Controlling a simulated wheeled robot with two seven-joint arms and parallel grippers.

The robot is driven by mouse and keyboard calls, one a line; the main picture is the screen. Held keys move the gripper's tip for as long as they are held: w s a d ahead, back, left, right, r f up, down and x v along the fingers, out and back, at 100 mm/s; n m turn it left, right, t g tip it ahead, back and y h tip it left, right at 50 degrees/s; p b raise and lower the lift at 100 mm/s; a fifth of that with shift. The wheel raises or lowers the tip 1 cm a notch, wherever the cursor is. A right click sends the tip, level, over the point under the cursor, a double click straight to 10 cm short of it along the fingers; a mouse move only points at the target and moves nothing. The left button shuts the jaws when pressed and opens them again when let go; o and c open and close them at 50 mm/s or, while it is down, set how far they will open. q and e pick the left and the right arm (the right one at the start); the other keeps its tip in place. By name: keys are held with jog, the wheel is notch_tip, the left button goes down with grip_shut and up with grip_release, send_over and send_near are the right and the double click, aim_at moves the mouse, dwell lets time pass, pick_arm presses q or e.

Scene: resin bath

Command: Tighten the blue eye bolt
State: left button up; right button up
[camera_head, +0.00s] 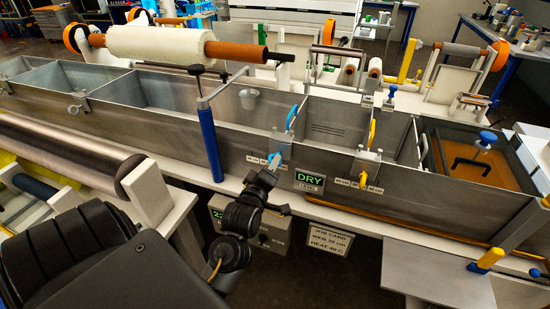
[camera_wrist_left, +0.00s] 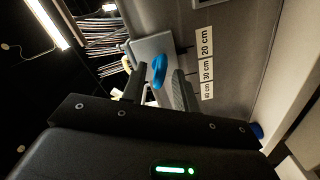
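The blue eye bolt (camera_head: 274,159) is on a metal bracket on the front wall of the bath, at the centre of the head view. In the left wrist view its blue ring (camera_wrist_left: 158,70) shows between the two fingers in the picture. My left gripper (camera_head: 273,170) is right at the eye bolt from the front, its fingers apart. In the left wrist view the open fingers (camera_wrist_left: 159,88) have dark gaps to either side of the ring. I cannot tell whether either finger touches it. My right gripper is not in view.
A similar bracket with a yellow eye bolt (camera_head: 363,180) is to the right. A green DRY display (camera_head: 313,178) sits between them. A blue post (camera_head: 210,143) stands just left of my gripper. The metal bath wall (camera_head: 420,190) runs along behind.

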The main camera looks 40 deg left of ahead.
pick_arm(q)
jog(key=shift+x, duration=1.4)
jog(key=shift+c, duration=0.3)
grip_shut()
